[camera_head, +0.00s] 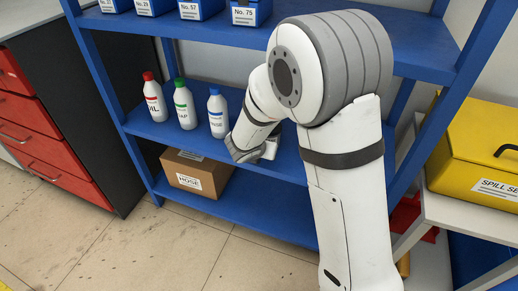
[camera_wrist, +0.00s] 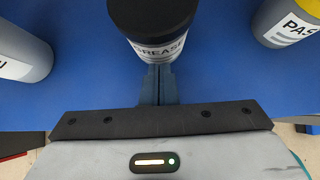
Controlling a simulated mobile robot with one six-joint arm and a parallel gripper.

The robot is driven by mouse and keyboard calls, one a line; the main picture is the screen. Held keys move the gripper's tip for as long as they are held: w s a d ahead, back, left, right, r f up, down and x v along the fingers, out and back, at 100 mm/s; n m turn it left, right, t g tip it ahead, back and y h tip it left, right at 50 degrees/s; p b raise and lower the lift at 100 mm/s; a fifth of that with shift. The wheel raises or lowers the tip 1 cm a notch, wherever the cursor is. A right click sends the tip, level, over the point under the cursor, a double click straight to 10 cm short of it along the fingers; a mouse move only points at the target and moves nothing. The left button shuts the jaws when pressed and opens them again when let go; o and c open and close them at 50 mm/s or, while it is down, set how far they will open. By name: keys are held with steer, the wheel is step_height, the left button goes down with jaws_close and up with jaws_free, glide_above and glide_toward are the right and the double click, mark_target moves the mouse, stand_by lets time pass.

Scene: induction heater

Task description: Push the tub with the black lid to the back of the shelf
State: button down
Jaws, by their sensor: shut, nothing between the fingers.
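The tub with the black lid (camera_wrist: 152,16) is in the wrist view, at the top middle, standing on the blue shelf (camera_wrist: 80,85). Its white label reads GREASE. My gripper (camera_wrist: 158,68) is shut and empty, with its fingertips right at the near side of the tub; whether they touch it I cannot tell. In the head view my arm hides the tub, and my wrist shows low over the middle shelf (camera_head: 150,126).
Three bottles with red (camera_head: 154,97), green (camera_head: 184,104) and blue (camera_head: 217,112) caps stand left of my wrist. In the wrist view, a grey container (camera_wrist: 22,52) and another labelled container (camera_wrist: 288,22) flank the tub. A HOSE box (camera_head: 195,174) sits below.

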steer(key=w+d+p, duration=0.1)
steer(key=w, duration=0.3)
steer(key=w+d+p, duration=0.1)
steer(key=w+d, duration=0.1)
steer(key=w, duration=0.3)
steer(key=w+d+p, duration=0.1)
steer(key=w+d, duration=0.1)
steer(key=w, duration=0.3)
steer(key=shift+w+d+r+p, duration=0.1)
steer(key=shift+w+d+p, duration=0.1)
steer(key=shift+p, duration=0.1)
steer(key=shift+w+d, duration=0.1)
steer(key=shift+w, duration=0.45)
